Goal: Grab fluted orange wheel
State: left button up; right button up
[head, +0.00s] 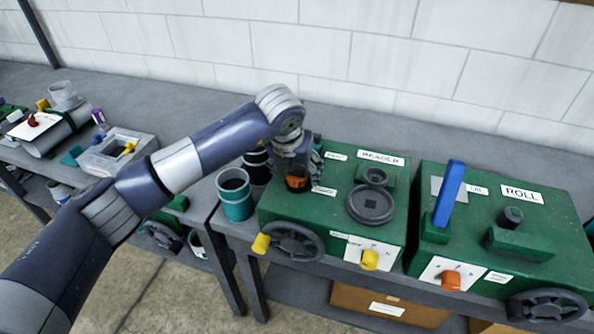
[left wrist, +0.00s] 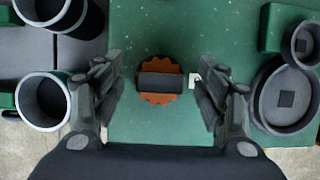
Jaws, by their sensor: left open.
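The fluted orange wheel (left wrist: 160,99) sits on top of a green machine and shows in the left wrist view with a dark bar across its middle. In the head view the orange wheel (head: 297,183) is partly hidden beneath my left gripper. My left gripper (left wrist: 160,92) is open, its two fingers apart on either side of the wheel and not touching it. In the head view the left gripper (head: 298,168) points down over the left part of the green machine (head: 335,213). My right gripper is not in view.
A second green machine (head: 480,240) with a blue lever (head: 449,193) stands further right. A white wall (head: 400,60) runs behind.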

pick_arm(q)
jog(key=shift+w+f, duration=0.1)
jog(key=shift+f, duration=0.05)
jog(key=c, duration=1.2)
jog(key=shift+o, duration=0.2)
